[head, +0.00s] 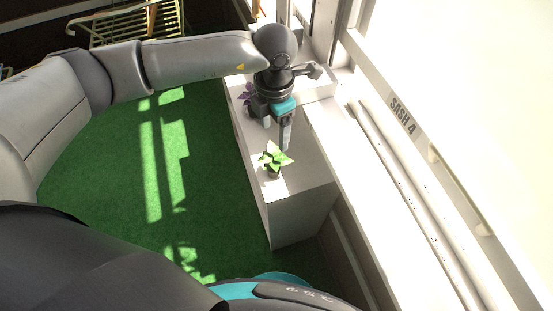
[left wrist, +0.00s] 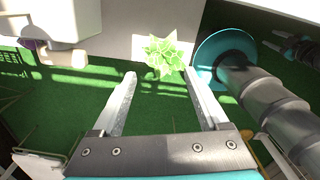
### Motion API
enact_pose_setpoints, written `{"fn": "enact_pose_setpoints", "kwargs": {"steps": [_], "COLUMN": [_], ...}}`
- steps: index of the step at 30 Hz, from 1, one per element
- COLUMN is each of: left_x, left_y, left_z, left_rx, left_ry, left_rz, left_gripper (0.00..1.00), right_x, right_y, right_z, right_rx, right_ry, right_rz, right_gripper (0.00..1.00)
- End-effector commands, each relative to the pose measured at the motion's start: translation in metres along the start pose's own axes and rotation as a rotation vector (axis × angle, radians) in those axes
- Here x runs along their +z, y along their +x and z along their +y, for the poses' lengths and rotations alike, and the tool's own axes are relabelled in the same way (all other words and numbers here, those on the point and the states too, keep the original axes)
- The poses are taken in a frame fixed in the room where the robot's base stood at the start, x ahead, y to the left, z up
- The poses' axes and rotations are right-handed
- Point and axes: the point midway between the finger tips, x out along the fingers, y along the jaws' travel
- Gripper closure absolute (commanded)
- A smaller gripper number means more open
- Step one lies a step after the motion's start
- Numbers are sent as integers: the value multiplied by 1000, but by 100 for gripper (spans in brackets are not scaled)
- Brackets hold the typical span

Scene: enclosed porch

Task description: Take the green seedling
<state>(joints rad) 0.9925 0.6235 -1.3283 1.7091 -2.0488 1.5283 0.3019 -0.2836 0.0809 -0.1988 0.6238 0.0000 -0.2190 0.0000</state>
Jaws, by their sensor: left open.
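The green seedling (head: 274,158), with bright pointed leaves in a small dark pot, stands upright near the front end of the white ledge (head: 303,212). In the left wrist view the seedling (left wrist: 163,52) shows just beyond my fingertips, between their lines; its pot is mostly hidden under the leaves. My left gripper (head: 286,141) points down over the ledge just behind the seedling. In the left wrist view its two fingers (left wrist: 160,74) are spread with nothing between them. I see no clear contact with the leaves. My right gripper does not show.
A purple plant (head: 247,94) stands farther back on the ledge, partly behind my left gripper. A white window sill marked "SASH 4" (head: 402,114) runs along the right. Green floor (head: 110,200) lies open left of the ledge.

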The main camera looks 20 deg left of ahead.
Motion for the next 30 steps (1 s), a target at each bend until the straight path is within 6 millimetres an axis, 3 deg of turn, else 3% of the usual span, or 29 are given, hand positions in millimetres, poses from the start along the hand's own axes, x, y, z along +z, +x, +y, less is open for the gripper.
{"fn": "enact_pose_setpoints", "kwargs": {"steps": [7, 12, 20, 30], "left_x": [-1, 0, -1, -5], "left_y": [54, 83, 101, 145], "left_z": [-3, -3, -4, -5], "left_rx": [-5, -6, -7, -8], "left_ry": [1, 2, 2, 2], "left_rz": [3, 0, 0, -1], "left_gripper": [23, 23, 23, 23], "right_x": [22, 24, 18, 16], "right_y": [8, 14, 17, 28], "right_z": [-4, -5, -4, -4], "right_rx": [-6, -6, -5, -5], "right_ry": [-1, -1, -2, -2], "right_rz": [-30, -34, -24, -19], "right_gripper": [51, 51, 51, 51]}}
